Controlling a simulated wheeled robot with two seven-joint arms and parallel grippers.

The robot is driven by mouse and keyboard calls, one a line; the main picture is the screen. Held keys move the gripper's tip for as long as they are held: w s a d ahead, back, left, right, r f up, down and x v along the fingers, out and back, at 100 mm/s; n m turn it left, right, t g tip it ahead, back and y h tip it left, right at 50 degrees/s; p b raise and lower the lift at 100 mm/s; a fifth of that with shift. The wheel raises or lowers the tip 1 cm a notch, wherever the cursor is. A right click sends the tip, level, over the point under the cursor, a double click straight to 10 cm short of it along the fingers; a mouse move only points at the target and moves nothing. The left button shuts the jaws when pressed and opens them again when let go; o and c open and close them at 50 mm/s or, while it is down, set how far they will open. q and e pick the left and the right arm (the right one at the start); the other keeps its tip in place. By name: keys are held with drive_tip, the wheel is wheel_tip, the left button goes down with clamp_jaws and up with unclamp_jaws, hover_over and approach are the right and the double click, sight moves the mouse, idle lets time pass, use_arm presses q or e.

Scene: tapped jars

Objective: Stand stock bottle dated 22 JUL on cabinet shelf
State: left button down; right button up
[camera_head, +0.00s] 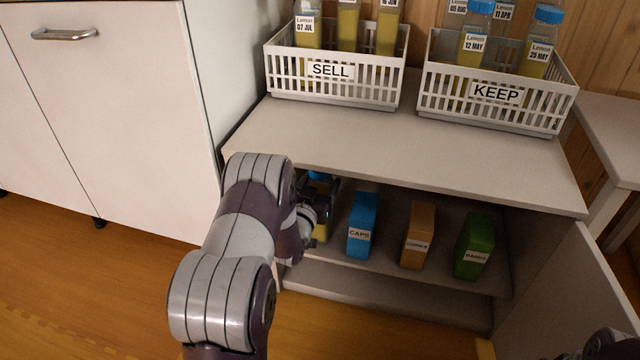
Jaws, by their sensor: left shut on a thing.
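A bottle (321,232) with yellow liquid and a blue cap is at the left end of the open cabinet, under its top. My left arm and gripper hide most of it, and no date on it can be read. My left gripper (322,205) reaches into the cabinet from the left and is shut on this bottle. The cabinet shelf (385,262) lies below; whether the bottle touches it is hard to tell. A dark part of my right arm (606,345) shows at the bottom right corner; its fingers cannot be made out.
A blue CAPS box (362,222), an orange box (418,237) and a green box (474,248) stand on the shelf to the right. SELL (335,92) and KEEP (490,112) baskets with bottles stand on the cabinet top (400,145). An open door (570,285) is at right.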

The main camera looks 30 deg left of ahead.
idle(0.3)
use_arm(q)
drive_tip(key=shift+c, duration=0.2)
unclamp_jaws()
drive_tip(key=shift+f, duration=0.15)
drive_tip(key=shift+s, duration=0.15)
drive_tip(key=s+d+p, duration=0.1)
drive_tip(key=s+p, duration=0.1)
drive_tip(key=s, duration=0.5)
drive_tip(key=shift+s+d+p, duration=0.2)
drive_tip(key=shift+s+p, duration=0.1)
drive_tip(key=shift+p, duration=0.05)
idle(0.9)
